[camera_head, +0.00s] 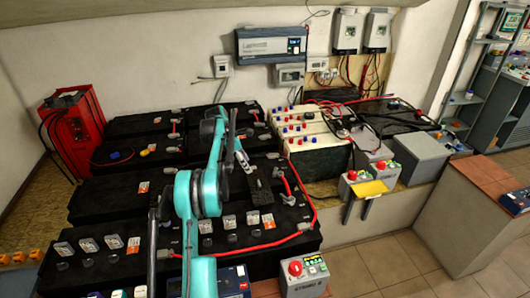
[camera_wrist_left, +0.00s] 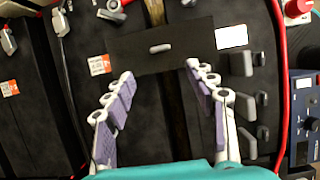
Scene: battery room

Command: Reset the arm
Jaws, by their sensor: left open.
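My teal left arm (camera_head: 207,195) reaches up from the bottom of the head view over the black battery bank. My left gripper (camera_head: 244,160) is at its far end, above the batteries, small and partly hidden by the arm. In the left wrist view the left gripper (camera_wrist_left: 160,74) is open, with its purple-padded fingers spread apart and nothing between them. Beyond the fingertips is a black battery top with a dark plate (camera_wrist_left: 185,40). I cannot tell how far above it the fingers are. My right gripper is not in view.
Black batteries (camera_head: 100,205) with red cables fill the left and middle. A red charger unit (camera_head: 72,130) stands at the left. A grey box with a red button (camera_head: 305,277) is in front. Wall boxes (camera_head: 272,43) hang behind. Floor is free at the lower right (camera_head: 390,265).

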